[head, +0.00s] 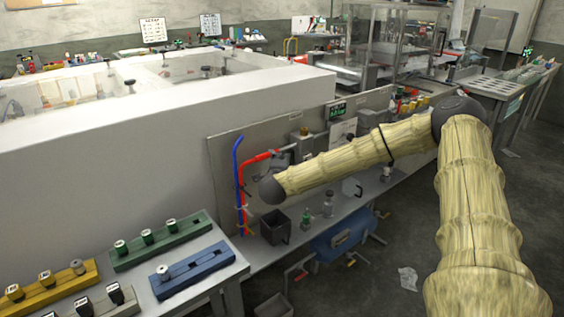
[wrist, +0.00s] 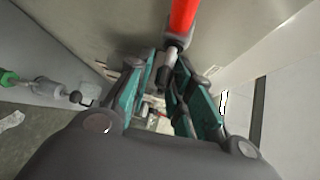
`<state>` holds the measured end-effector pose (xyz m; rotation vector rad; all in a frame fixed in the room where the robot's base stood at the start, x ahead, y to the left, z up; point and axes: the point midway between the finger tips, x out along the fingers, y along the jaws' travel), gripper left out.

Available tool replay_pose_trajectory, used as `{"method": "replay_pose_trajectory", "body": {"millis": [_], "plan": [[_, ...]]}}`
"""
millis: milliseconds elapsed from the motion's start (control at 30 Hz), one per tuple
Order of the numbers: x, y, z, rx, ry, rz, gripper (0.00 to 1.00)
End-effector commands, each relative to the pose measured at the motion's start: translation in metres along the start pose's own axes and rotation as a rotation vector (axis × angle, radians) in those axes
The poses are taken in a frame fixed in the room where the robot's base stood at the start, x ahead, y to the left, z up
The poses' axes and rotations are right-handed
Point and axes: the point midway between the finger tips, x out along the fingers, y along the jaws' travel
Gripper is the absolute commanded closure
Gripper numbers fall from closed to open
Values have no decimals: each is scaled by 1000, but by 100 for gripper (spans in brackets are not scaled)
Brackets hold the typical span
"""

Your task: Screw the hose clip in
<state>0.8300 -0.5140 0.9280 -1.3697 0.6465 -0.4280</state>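The red hose (head: 248,162) runs along the grey upright panel beside a blue hose (head: 238,180). In the wrist view the red hose (wrist: 183,14) comes down from the top and ends in a grey metal fitting (wrist: 178,36). My gripper (wrist: 163,62) has teal-sided fingers that reach up toward this fitting. Their tips are close together around a small dark and silvery part just below the fitting. I cannot tell whether they touch it or whether it is the hose clip. In the head view my arm's dark wrist hides part of the gripper and the panel.
A dark open bin (head: 275,228) stands on the bench below my wrist. Green (head: 160,240), blue (head: 193,272) and yellow (head: 50,290) holders with small cylinders are at the lower left. A white wall (head: 150,140) rises behind the panel. Open floor lies to the right.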

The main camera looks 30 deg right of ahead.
Motion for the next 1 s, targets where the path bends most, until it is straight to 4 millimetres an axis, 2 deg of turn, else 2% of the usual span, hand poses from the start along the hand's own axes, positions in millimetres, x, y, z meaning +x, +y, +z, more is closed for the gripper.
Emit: {"method": "replay_pose_trajectory", "body": {"millis": [333,467,567,1000], "plan": [[0,-1,1,1,0,-2,65],[-6,-1,1,1,-2,-2,65],[-18,-1,1,1,-2,-2,65],[-94,-1,1,1,-3,-1,65]]}}
